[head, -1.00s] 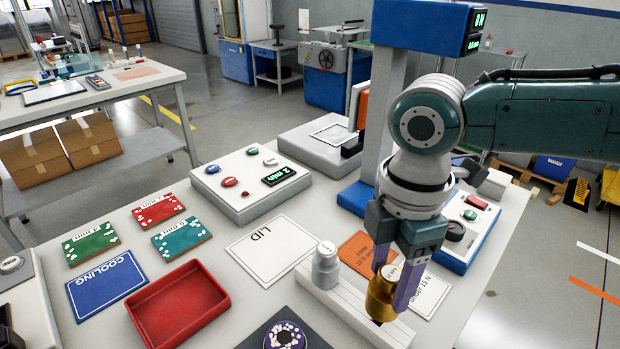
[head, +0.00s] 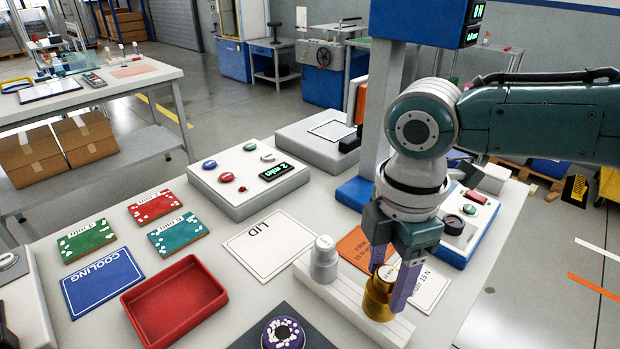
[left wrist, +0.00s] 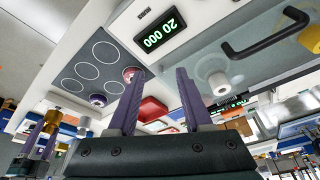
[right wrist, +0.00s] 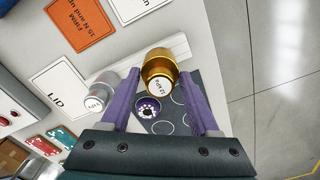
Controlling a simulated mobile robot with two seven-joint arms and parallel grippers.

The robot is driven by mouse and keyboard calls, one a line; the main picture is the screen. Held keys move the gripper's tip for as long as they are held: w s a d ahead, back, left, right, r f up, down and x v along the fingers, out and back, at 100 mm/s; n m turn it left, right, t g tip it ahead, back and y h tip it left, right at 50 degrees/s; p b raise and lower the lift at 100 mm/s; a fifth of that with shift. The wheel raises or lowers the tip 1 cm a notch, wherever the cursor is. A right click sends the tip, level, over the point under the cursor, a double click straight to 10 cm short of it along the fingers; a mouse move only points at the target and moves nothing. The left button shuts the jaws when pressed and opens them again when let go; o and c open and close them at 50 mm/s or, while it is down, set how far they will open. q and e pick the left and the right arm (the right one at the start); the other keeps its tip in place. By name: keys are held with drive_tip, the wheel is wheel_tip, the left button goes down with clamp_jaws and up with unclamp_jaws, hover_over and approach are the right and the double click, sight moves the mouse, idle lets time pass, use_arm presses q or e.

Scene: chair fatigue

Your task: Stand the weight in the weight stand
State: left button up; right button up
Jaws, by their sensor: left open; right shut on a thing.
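A brass weight (head: 379,299) with a pale labelled top is between the fingers of my right gripper (head: 391,278), which is shut on it. It is upright over the right part of the white weight stand (head: 345,305). Its base appears at the stand's top; whether it is seated in the socket is hidden. A grey weight (head: 324,262) stands in the left part of the stand. The right wrist view shows the brass weight (right wrist: 159,75) between the fingertips and the grey weight (right wrist: 98,98) to the left. My left gripper (left wrist: 160,75) is open and empty.
A red tray (head: 174,303), a LID card (head: 275,245) and an orange card (head: 355,248) lie near the stand. A dark mat carries a purple round piece with white dots (head: 283,334). A blue and white machine (head: 470,225) stands behind the right gripper.

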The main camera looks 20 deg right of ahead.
use_arm(q)
drive_tip(key=shift+f+b, duration=0.65)
drive_tip(key=shift+f, duration=0.05)
use_arm(e)
drive_tip(key=shift+w+f, duration=0.1)
drive_tip(key=shift+f, duration=0.85)
drive_tip(key=o, duration=1.4)
drive_tip(key=shift+c, duration=0.2)
use_arm(q)
drive_tip(key=shift+r+p, duration=0.6)
use_arm(e)
wheel_tip(320, 180, up, 10)
